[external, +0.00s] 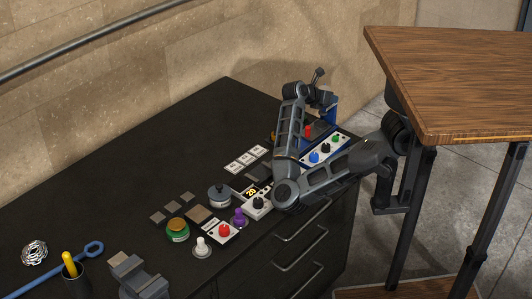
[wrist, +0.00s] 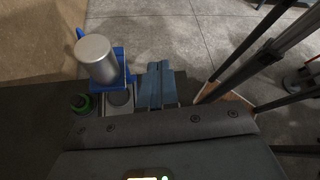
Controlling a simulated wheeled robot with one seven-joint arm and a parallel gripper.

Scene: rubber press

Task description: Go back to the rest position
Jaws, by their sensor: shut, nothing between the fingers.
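My gripper (wrist: 157,70) shows in the wrist view with its two blue-grey fingers together and nothing between them. It is over the right end of the dark cabinet, beside a blue press (wrist: 126,68) with a silver cylinder (wrist: 97,58) to the left of the fingers. In the external view my arm is folded at the elbow above the cabinet (external: 225,105), its wrist end near the blue press (external: 333,106), which is partly hidden behind it.
A wooden table (external: 465,75) stands close on the right. The cabinet's far left top is clear.

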